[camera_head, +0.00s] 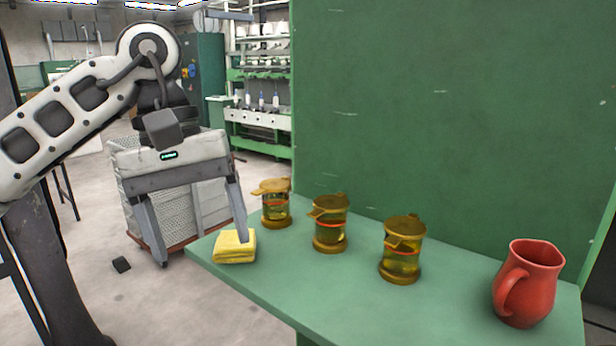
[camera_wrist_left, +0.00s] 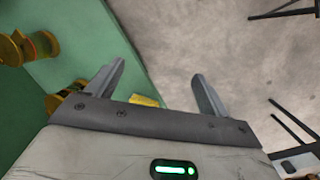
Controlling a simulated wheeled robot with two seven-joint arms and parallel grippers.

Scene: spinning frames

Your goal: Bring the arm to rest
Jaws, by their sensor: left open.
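My left gripper (camera_head: 203,252) comes in from the left in the head view. Its two fingers are wide apart and nothing is between them. One finger overlaps the left edge of the green table (camera_head: 320,290) in the picture; the other hangs left of the table, over the floor. The gripper also shows in the left wrist view (camera_wrist_left: 159,88), with fingers spread above the table edge and grey floor. A yellow folded cloth (camera_head: 235,247) lies on the table's left corner, close to the right finger. In the wrist view the cloth (camera_wrist_left: 145,101) is mostly hidden behind the gripper. My right gripper is not in view.
Three amber lidded jars stand along the table: left (camera_head: 276,205), middle (camera_head: 330,225), right (camera_head: 402,250). A red pitcher (camera_head: 527,285) stands at the right end. A tall green panel (camera_head: 450,110) rises behind.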

